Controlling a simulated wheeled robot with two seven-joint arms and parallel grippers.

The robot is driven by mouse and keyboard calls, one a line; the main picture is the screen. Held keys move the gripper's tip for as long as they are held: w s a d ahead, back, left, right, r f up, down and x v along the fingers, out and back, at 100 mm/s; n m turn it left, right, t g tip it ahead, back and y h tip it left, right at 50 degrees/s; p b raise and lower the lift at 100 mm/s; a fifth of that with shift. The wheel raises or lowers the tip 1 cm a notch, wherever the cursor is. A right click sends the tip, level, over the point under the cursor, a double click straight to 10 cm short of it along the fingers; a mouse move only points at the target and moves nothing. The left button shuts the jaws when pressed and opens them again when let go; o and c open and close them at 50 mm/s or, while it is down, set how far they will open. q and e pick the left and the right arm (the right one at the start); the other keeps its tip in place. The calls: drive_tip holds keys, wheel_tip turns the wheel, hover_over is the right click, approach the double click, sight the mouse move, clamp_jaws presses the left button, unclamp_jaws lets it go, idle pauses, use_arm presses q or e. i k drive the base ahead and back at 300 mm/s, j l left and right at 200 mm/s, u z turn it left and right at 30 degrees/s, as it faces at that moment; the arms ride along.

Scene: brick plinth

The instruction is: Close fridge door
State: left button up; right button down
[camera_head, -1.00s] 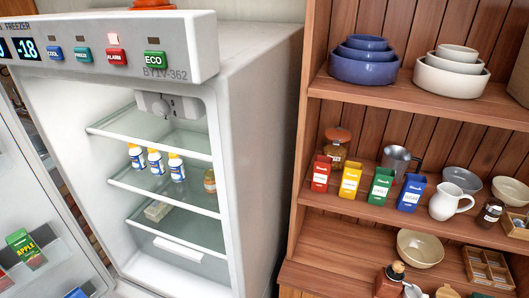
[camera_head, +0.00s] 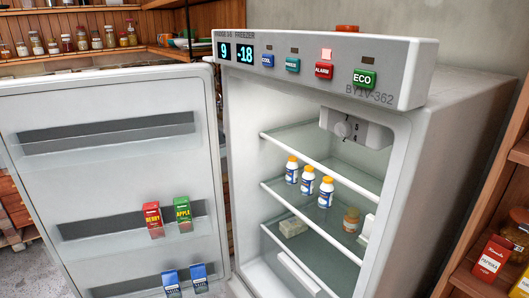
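The fridge (camera_head: 440,150) stands in the middle and right of the head view, with its control panel on top. Its door (camera_head: 110,185) is wide open and swung out to the left, its inner side facing me. The door shelves hold a red carton (camera_head: 153,220), a green carton (camera_head: 183,213) and two blue cartons (camera_head: 172,284). Inside the fridge are glass shelves with white bottles (camera_head: 308,181), a small brown jar (camera_head: 351,220) and a pale block (camera_head: 292,227). Neither of my grippers is in view.
A wooden shelf with jars (camera_head: 82,38) runs behind the door at the upper left. A wooden shelf (camera_head: 515,190) with a red box (camera_head: 491,258) stands close to the fridge's right side. Some floor (camera_head: 38,270) shows at the lower left.

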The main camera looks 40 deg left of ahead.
sight(84, 153)
drive_tip(key=k+j, duration=0.15)
drive_tip(key=j, duration=0.2)
drive_tip(key=k+j+z, duration=0.1)
drive_tip(key=j, duration=0.3)
drive_tip(key=k+j, duration=0.2)
drive_tip(key=j, duration=0.15)
drive_tip(key=k+j+z, duration=0.1)
drive_tip(key=j, duration=0.25)
drive_tip(key=k+j+z, duration=0.15)
drive_tip(key=j, duration=0.3)
drive_tip(key=k+j+z, duration=0.15)
drive_tip(key=j, duration=0.3)
drive_tip(key=k+j+z, duration=0.15)
drive_tip(key=j, duration=0.3)
drive_tip(key=k+j+z, duration=0.15)
drive_tip(key=j, duration=0.25)
drive_tip(key=k+j+z, duration=0.1)
drive_tip(key=k+j, duration=0.2)
drive_tip(key=k+j+z, duration=0.15)
drive_tip(key=j, duration=0.3)
drive_tip(key=i+j+z, duration=0.1)
drive_tip(key=j+z, duration=0.2)
drive_tip(key=j, duration=0.8)
drive_tip(key=j+z, duration=0.3)
drive_tip(key=j, duration=0.75)
drive_tip(key=k+j, duration=0.25)
drive_tip(key=j, duration=0.15)
